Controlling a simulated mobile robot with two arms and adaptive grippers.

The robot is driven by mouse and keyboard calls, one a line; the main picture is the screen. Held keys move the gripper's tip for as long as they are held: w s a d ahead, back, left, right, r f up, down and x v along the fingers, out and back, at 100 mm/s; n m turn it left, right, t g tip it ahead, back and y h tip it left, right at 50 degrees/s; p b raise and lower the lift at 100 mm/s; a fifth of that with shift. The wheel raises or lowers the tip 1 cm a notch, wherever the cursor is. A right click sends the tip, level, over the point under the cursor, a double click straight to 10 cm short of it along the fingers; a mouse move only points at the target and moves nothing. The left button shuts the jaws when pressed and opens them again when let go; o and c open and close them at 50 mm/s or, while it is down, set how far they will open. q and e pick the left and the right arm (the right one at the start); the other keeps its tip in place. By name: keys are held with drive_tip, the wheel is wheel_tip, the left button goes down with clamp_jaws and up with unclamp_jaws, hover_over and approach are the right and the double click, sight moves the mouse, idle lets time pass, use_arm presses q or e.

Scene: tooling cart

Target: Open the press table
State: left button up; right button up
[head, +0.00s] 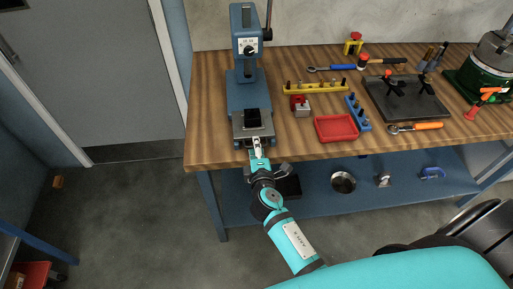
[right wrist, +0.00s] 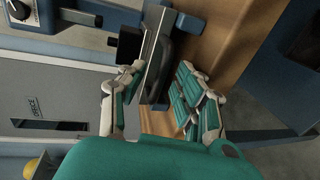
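The blue press (head: 245,60) stands at the left end of the workbench. Its metal press table (head: 240,127) carries a black block (head: 253,118) and is at the press's front, near the bench edge. My right gripper (head: 257,146) is at the table's front. In the right wrist view the gripper (right wrist: 165,98) has its fingers spread apart, with a dark handle (right wrist: 166,66) at the plate's front (right wrist: 150,68) between their tips. I cannot tell whether either finger touches it. My left gripper is not in view.
Right of the press on the wooden bench (head: 215,145) are a red tray (head: 336,128), a yellow holder (head: 315,88), a blue holder (head: 358,112) and a small red-topped vise (head: 300,105). A blue lower shelf (head: 320,205) holds small parts.

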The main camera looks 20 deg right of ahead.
drive_tip(key=v, duration=1.2)
drive_tip(key=s+a+f+m+g+y, duration=0.15)
drive_tip(key=s+f, duration=0.25)
drive_tip(key=f, duration=0.6)
drive_tip(key=s+a+f+m+g+y+b, duration=0.1)
drive_tip(key=s+f+g, duration=0.2)
drive_tip(key=f, duration=0.7)
drive_tip(key=s+a+f+m+g+y, duration=0.1)
drive_tip(key=s+f+g+y, duration=0.2)
drive_tip(key=f, duration=0.7)
drive_tip(key=s+d+f+m+g, duration=0.3)
drive_tip(key=s+f, duration=0.6)
drive_tip(key=s, duration=0.3)
drive_tip(key=s+d+f+m+g+h, duration=0.1)
drive_tip(key=s+d+f+m+g, duration=0.2)
drive_tip(key=s, duration=1)
drive_tip(key=d+f+m, duration=0.3)
drive_tip(key=f, duration=0.2)
drive_tip(key=shift+s+f+b, duration=0.25)
drive_tip(key=shift+f+b, duration=0.1)
drive_tip(key=shift+b, duration=0.05)
